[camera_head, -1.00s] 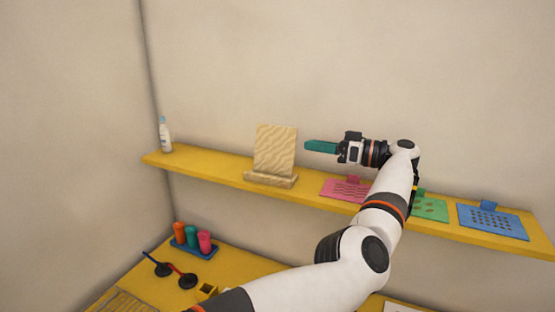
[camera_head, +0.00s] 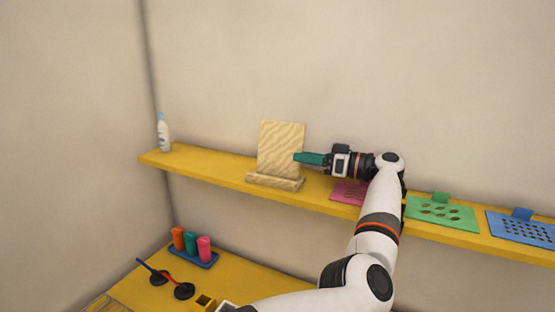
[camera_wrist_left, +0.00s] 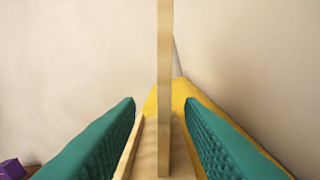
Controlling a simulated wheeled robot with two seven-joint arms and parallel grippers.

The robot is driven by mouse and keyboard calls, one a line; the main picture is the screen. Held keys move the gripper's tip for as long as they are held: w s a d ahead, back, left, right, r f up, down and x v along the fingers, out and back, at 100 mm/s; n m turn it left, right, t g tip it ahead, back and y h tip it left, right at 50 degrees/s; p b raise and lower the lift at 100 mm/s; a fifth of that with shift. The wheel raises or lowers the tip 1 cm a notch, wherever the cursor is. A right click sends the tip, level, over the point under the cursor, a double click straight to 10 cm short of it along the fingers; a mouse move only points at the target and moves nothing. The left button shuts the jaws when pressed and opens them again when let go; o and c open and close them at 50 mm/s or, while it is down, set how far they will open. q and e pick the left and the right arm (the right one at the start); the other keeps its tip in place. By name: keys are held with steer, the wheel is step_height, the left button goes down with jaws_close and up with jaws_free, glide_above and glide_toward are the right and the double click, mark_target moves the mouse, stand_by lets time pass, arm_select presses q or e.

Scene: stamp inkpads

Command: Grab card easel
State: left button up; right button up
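The card easel (camera_head: 281,148) is a light wooden board standing on a wooden base on the yellow shelf. My left gripper (camera_head: 297,158) has green fingers and reaches in from the right at the board's right edge. In the left wrist view, the fingers (camera_wrist_left: 162,115) are spread apart, one on each side of the easel's upright board (camera_wrist_left: 165,75), which shows edge-on. Gaps show between the board and both fingers. The right gripper is not in view.
The yellow shelf (camera_head: 215,173) also holds a white bottle (camera_head: 163,135) at left and pink (camera_head: 345,193), green (camera_head: 440,212) and blue (camera_head: 522,228) stencil-like plates at right. Coloured cups (camera_head: 190,243) stand on the table below. The wall is close behind.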

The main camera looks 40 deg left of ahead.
mark_target(283, 160)
arm_select(q)
steer(key=shift+s+a, duration=0.1)
steer(key=shift+a, duration=0.6)
steer(key=p+x, duration=0.2)
steer(key=x, duration=0.2)
steer(key=shift+s+a, duration=0.15)
steer(key=shift+a, duration=0.2)
steer(key=shift+s+a+f, duration=0.1)
steer(key=shift+s+a, duration=0.05)
steer(key=shift+a, duration=0.3)
steer(key=shift+d, duration=0.1)
jaws_close()
